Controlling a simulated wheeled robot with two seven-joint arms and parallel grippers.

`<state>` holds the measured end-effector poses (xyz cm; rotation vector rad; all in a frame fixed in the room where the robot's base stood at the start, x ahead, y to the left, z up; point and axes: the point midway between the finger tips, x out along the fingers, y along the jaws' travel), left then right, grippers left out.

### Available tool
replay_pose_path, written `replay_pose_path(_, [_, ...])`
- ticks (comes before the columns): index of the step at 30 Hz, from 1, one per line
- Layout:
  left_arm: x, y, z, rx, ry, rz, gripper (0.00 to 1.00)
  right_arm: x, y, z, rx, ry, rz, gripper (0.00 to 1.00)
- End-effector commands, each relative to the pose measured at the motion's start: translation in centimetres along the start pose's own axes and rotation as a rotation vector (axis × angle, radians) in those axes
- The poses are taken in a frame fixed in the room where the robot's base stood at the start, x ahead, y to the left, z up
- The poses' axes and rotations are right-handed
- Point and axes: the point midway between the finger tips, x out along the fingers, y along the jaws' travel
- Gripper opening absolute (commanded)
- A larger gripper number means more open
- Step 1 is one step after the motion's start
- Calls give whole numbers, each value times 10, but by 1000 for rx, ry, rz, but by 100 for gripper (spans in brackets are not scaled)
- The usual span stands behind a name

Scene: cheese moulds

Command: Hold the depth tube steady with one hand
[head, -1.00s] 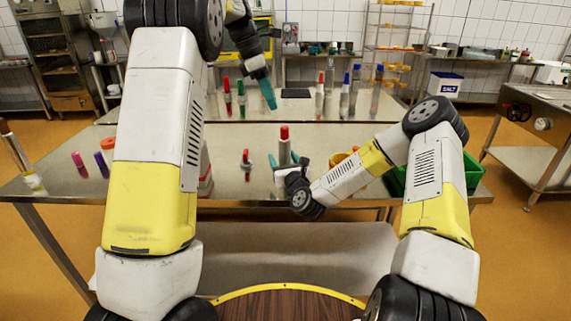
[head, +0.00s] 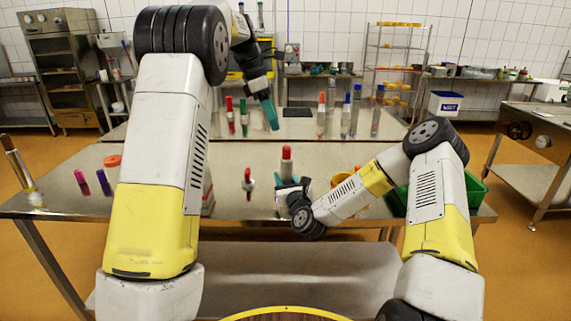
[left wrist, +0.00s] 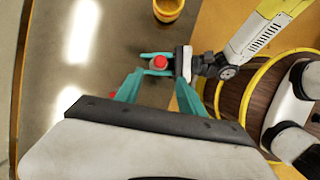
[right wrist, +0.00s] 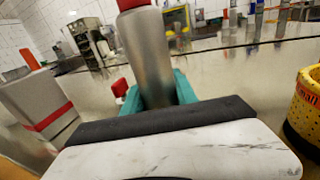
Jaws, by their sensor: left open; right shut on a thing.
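The depth tube (head: 287,166) is a grey metal cylinder with a red top, standing about upright over the near table. My right gripper (head: 287,183) is shut on its lower part. In the right wrist view the tube (right wrist: 148,55) rises from between the teal fingers (right wrist: 157,92), its top cut off by the frame. My left gripper (head: 270,115) is open and empty, raised with its teal fingers pointing down. In the left wrist view the tube's red top (left wrist: 160,62) shows below and beyond the open fingers (left wrist: 160,85), apart from them.
A small red-handled item (head: 248,181) stands left of the tube. A yellow bucket (right wrist: 308,105) with red lettering and a green crate (head: 474,188) are to the right. Several coloured tubes (head: 355,108) stand on the back table.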

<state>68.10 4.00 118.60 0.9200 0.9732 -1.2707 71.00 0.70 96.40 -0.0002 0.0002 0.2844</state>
Motion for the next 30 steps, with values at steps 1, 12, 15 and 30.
replay_pose_path(1, [2, 1, 5, 15, 21, -5, 46, 0, 0, 0, 0, 0, 0, 0])
replay_pose_path(12, [-2, 3, 41, 104, 307, -36, 46, 0, 0, 0, 0, 0, 0, 0])
replay_pose_path(15, [0, 2, 43, 107, 334, -37, 46, 0, 0, 0, 0, 0, 0, 0])
replay_pose_path(30, [80, 0, 14, 106, 337, -40, 46, 0, 0, 0, 0, 0, 0, 0])
